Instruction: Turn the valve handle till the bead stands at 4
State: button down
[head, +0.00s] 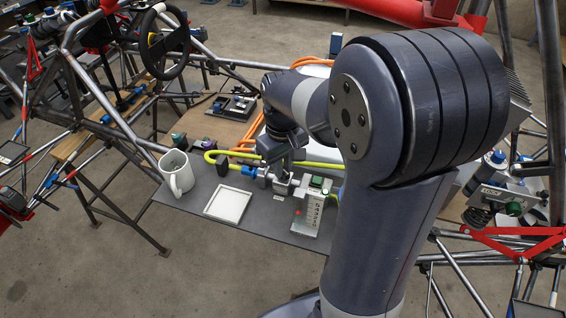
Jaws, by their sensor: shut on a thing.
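The valve (281,187) is a small metal body at the middle of the dark work board, joined to a yellow-green hose (225,160) by a blue fitting. My gripper (279,168) comes down over the valve from above and is shut on its handle, which is mostly hidden by the jaws and my arm. To its right stands a pale upright gauge block (313,212) with a column of small marks and a green top. A small red spot, seemingly the bead (298,212), shows at its left side. The numbers are too small to read.
A white mug (177,174) stands at the board's left edge. Small dark blocks stand behind the mug. Steel tube frames surround the board, and my arm covers its right side.

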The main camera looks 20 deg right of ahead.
jog(key=shift+n, duration=0.5)
jog(key=c, duration=1.4)
grip_release()
notch_tip(320, 180, up, 11)
jog(key=shift+f, duration=0.2)
notch_tip(320, 180, down, 11)
jog(key=shift+r, duration=0.1)
jog(key=shift+m, duration=1)
